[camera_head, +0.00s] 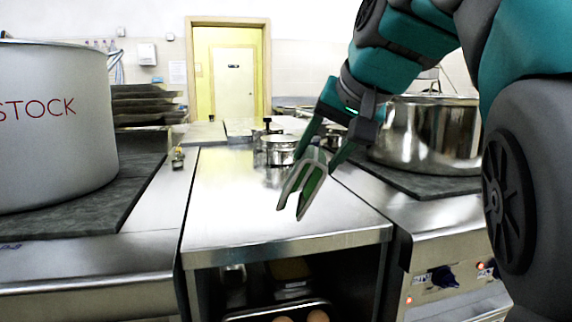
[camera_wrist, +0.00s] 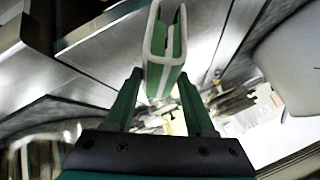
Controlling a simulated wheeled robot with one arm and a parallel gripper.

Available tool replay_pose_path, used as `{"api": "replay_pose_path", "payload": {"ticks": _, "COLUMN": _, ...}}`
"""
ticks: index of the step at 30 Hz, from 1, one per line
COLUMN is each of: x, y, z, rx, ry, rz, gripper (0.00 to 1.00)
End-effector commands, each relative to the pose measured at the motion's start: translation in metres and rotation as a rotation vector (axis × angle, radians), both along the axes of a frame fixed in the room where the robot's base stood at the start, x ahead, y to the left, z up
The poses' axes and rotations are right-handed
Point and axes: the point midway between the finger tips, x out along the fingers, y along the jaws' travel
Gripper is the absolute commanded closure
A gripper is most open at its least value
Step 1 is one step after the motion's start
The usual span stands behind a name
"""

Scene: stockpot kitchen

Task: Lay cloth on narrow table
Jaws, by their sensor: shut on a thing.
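The green cloth with pale edges (camera_head: 311,184) hangs folded from my gripper (camera_head: 316,160), over the right part of the narrow steel table (camera_head: 245,205). Its lower end points down toward the tabletop; I cannot tell whether it touches. My gripper is shut on the cloth's upper part. In the wrist view the folded cloth (camera_wrist: 165,55) sits between the two green fingers, with its loose folds standing out beyond them. The front half of the narrow table is bare.
A large grey stockpot marked STOCK (camera_head: 50,125) stands on the dark left surface. A shiny steel pot (camera_head: 430,135) stands on the right counter. Small steel pots (camera_head: 277,150) stand toward the table's back. Round brown items (camera_head: 317,316) sit on the shelf below.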

Motion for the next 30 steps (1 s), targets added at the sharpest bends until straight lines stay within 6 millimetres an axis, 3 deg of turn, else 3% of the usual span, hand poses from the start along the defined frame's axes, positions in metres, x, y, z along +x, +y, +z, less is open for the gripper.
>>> {"api": "replay_pose_path", "payload": {"ticks": 9, "x": 0.070, "y": 0.023, "z": -0.006, "rx": -0.002, "ry": 0.001, "rz": -0.001, "gripper": 1.00}}
{"api": "replay_pose_path", "payload": {"ticks": 18, "x": 0.125, "y": 0.041, "z": -0.011, "rx": -0.001, "ry": 0.000, "rz": 0.000, "gripper": 1.00}}
{"api": "replay_pose_path", "payload": {"ticks": 24, "x": 0.139, "y": 0.047, "z": -0.014, "rx": -0.002, "ry": 0.001, "rz": -0.001, "gripper": 1.00}}
{"api": "replay_pose_path", "payload": {"ticks": 30, "x": 0.139, "y": 0.049, "z": -0.023, "rx": -0.002, "ry": 0.002, "rz": -0.001, "gripper": 1.00}}
